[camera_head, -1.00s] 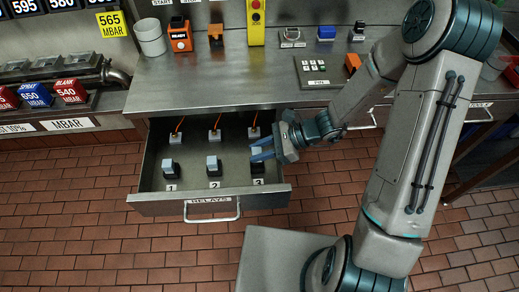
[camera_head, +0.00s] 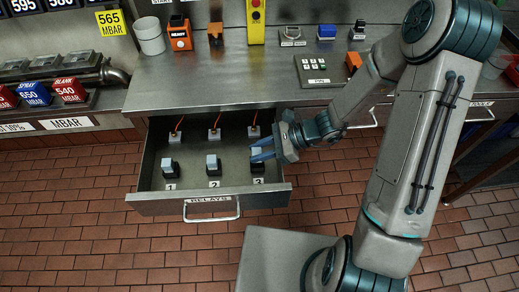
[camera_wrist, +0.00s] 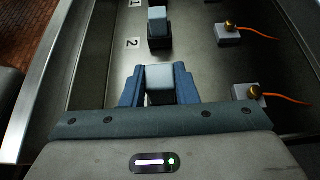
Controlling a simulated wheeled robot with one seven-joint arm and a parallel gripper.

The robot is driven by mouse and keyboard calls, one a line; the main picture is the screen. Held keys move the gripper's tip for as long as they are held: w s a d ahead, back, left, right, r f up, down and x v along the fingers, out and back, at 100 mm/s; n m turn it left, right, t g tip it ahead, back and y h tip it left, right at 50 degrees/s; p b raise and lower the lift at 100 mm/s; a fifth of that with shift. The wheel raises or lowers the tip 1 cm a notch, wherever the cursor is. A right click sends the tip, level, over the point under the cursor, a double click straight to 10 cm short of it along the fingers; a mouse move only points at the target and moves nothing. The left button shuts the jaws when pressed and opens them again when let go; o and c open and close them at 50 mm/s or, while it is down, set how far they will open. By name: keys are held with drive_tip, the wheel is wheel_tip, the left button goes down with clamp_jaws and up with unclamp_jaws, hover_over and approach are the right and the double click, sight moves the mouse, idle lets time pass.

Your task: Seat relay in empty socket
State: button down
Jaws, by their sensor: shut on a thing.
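My gripper (camera_head: 263,149) reaches into the open drawer at its right side. In the wrist view, its blue fingers (camera_wrist: 159,86) are shut on a relay (camera_wrist: 160,82) with a pale blue top. This relay, by label 3 in the head view (camera_head: 257,166), has a black lower part and looks upright; I cannot tell whether it touches the drawer floor. Relay 2 (camera_head: 213,162) and relay 1 (camera_head: 170,166) stand upright to the left, each pale blue over black. Relay 2 also shows in the wrist view (camera_wrist: 158,26). I cannot make out an empty socket for certain.
The drawer (camera_head: 151,170) has a front handle (camera_head: 212,215). Several grey blocks (camera_head: 215,133) with orange leads line its back. Above, the counter (camera_head: 215,82) holds an orange READY box (camera_head: 180,38), an orange-and-black piece (camera_head: 216,33) and a button panel (camera_head: 319,71). Its middle is clear.

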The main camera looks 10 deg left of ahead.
drive_tip(key=shift+f+b, duration=0.45)
drive_tip(key=shift+f, duration=0.15)
drive_tip(key=c, duration=1.1)
unclamp_jaws()
drive_tip(key=shift+o, duration=0.2)
drive_tip(key=v, duration=1.3)
drive_tip(key=shift+d, duration=0.4)
drive_tip(key=shift+w+r, duration=0.1)
drive_tip(key=shift+w, duration=0.05)
drive_tip(key=s+d+r+n+t+h, duration=0.2)
drive_tip(key=s+d+r+n+h, duration=0.3)
drive_tip(key=r+n+h, duration=0.1)
drive_tip(key=s+d+r+n+t+h+p, duration=0.1)
drive_tip(key=s+d+r+n+t+h, duration=0.2)
drive_tip(key=s+d+r+n+h, duration=0.2)
wheel_tip(320, 180, up, 3)
drive_tip(key=n, duration=0.4)
drive_tip(key=shift+s+t+h, duration=0.2)
drive_tip(key=shift+t+h, duration=0.1)
drive_tip(key=shift+h, duration=0.1)
